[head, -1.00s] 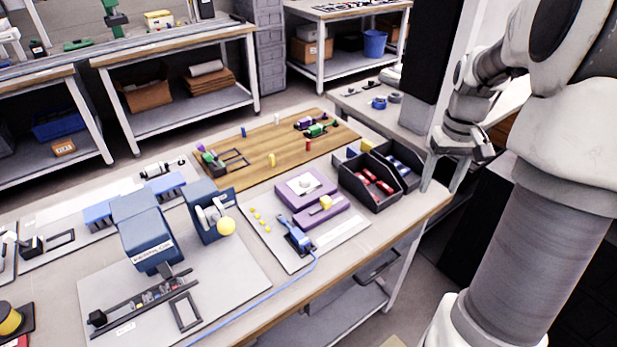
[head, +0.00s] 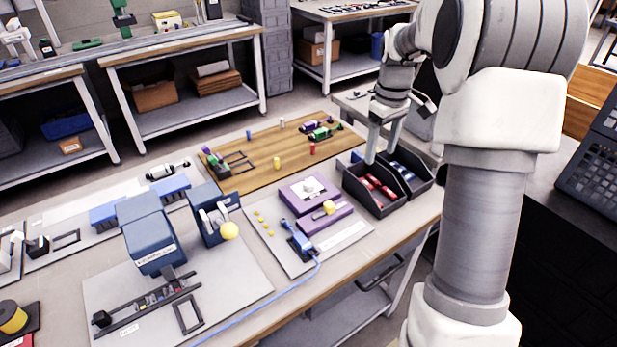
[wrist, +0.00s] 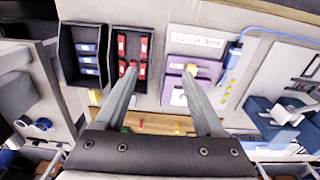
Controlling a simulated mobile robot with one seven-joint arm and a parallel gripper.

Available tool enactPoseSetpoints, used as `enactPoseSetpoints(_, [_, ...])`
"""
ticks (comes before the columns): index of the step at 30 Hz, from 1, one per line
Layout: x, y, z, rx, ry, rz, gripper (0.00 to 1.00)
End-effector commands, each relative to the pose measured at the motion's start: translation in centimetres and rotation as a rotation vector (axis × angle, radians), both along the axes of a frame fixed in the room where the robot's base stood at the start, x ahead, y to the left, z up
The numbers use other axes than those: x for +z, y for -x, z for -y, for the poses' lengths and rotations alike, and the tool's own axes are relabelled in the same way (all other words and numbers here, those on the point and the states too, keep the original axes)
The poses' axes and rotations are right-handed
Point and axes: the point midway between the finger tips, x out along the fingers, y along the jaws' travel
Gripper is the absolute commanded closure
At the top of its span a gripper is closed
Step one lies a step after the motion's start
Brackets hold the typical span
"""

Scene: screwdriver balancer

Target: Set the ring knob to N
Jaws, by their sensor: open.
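I cannot make out a ring knob or an N mark in either view. The blue screwdriver (head: 300,243) lies on the grey mat with its blue cable running off the front; it also shows in the wrist view (wrist: 235,52). Beside it are two purple fixtures, one with a white plate and a round top (head: 308,187), one with a yellow block (head: 329,208). My gripper (head: 381,155) is open and empty above the parts bins. In the wrist view its fingers (wrist: 161,74) are spread and point toward the bins and purple fixtures.
Dark bins hold red parts (head: 378,190) and blue parts (head: 402,172). A wooden board (head: 265,172) with small coloured pegs lies behind.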

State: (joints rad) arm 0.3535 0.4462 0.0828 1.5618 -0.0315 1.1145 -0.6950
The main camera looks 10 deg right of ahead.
Motion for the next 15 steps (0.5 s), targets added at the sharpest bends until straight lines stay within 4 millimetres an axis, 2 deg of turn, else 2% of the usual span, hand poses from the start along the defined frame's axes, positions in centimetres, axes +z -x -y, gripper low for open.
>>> enactPoseSetpoints(1, [0.3, -2.0, -2.4, 0.109, 0.004, 0.003, 0.29])
enactPoseSetpoints(3, [0.6, -4.0, -5.2, 0.248, 0.012, 0.006, 0.29])
enactPoseSetpoints(6, [0.9, -6.3, -9.0, 0.425, 0.024, 0.01, 0.29])
enactPoseSetpoints(9, [1.2, -7.8, -12.1, 0.559, 0.035, 0.014, 0.29])
enactPoseSetpoints(12, [1.3, -8.6, -14.1, 0.643, 0.041, 0.014, 0.29])
enactPoseSetpoints(15, [1.1, -8.9, -14.9, 0.68, 0.044, 0.014, 0.29])
